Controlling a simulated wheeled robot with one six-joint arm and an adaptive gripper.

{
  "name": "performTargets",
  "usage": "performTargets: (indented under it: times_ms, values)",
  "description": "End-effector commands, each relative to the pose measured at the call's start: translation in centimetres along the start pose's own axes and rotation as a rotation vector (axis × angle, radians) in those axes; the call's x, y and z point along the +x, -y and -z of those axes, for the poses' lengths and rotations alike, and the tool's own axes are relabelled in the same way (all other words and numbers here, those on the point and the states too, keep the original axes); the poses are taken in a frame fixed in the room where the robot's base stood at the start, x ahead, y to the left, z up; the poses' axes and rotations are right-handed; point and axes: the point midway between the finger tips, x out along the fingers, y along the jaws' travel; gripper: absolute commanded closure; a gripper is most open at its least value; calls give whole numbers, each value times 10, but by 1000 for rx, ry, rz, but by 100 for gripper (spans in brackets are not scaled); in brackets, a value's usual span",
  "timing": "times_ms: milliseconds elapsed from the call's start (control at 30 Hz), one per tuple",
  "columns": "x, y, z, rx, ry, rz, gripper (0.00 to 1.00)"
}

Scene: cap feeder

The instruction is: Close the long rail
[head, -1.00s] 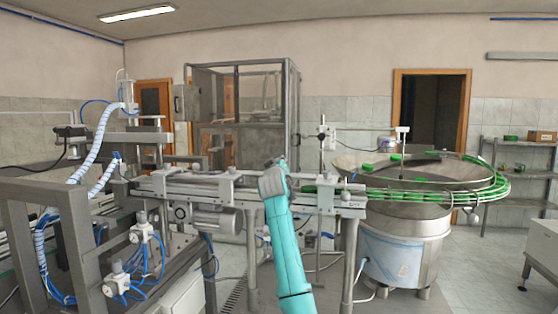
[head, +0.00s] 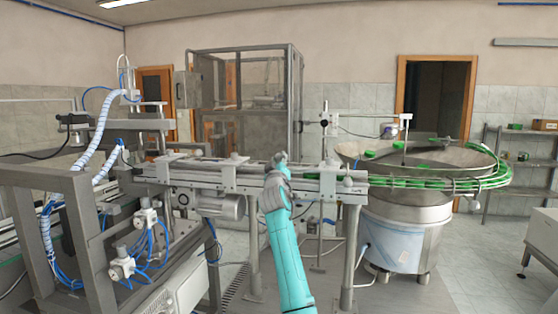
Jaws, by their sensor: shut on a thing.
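The long rail (head: 222,173) runs across the middle of the head view, a grey metal track on posts with clamps along it. My gripper (head: 278,162) is at the rail's right part, at the end of my teal-sleeved arm. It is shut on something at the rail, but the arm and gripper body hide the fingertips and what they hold. To the right of my gripper the rail meets the green caps track (head: 428,183) that curves around the bowl feeder.
The steel bowl feeder (head: 405,235) stands at the right with green caps inside. A frame with blue hoses (head: 45,250) fills the left. A glazed metal cabinet (head: 245,95) stands behind the rail. Open floor lies at the lower right.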

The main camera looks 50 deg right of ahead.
Motion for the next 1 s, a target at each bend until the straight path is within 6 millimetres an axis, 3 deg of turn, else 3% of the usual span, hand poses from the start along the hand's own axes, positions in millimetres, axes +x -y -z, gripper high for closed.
performTargets:
  times_ms: [33,300,333,367,733,1000]
  values:
    - [0,7,-7,-2,13,10,100]
    - [0,8,-9,-2,17,12,100]
    - [0,8,-9,-2,17,12,61]
    - [0,8,-9,-2,17,12,57]
    - [-8,6,-6,-2,12,9,57]
    - [-53,5,-5,-1,9,8,57]
